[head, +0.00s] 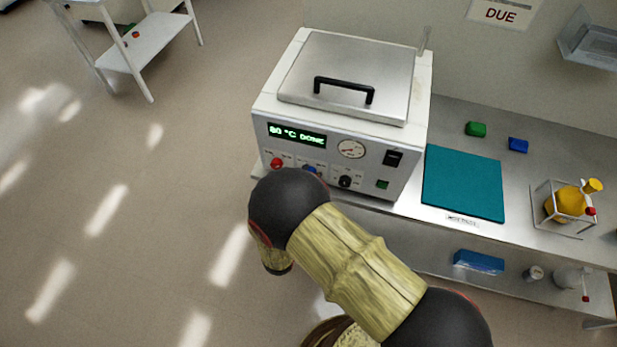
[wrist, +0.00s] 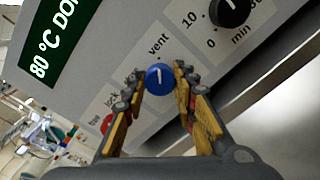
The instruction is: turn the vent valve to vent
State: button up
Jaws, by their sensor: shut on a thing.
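The vent valve is a small round blue knob (wrist: 160,79) with a white pointer line, on the grey front panel of a white oven (head: 411,168). In the wrist view the line points up in the picture, toward the word "vent" printed just above the knob. My gripper (wrist: 161,83) is shut on this knob, one yellow-and-grey finger on each side. In the head view part of the blue knob (head: 309,169) shows just above my arm, which hides my gripper.
A red knob (head: 277,162) sits left of the valve and a black timer knob (head: 345,181) right of it. The display (head: 297,135) reads 80 °C DONE. A teal mat (head: 463,184) and a racked yellow flask (head: 565,204) are on the bench.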

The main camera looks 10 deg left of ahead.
jog(key=shift+f, duration=0.1)
jog(key=o, duration=1.1)
jog(key=shift+o, duration=0.3)
jog(key=s+a, duration=0.1)
jog(key=s, duration=1.1)
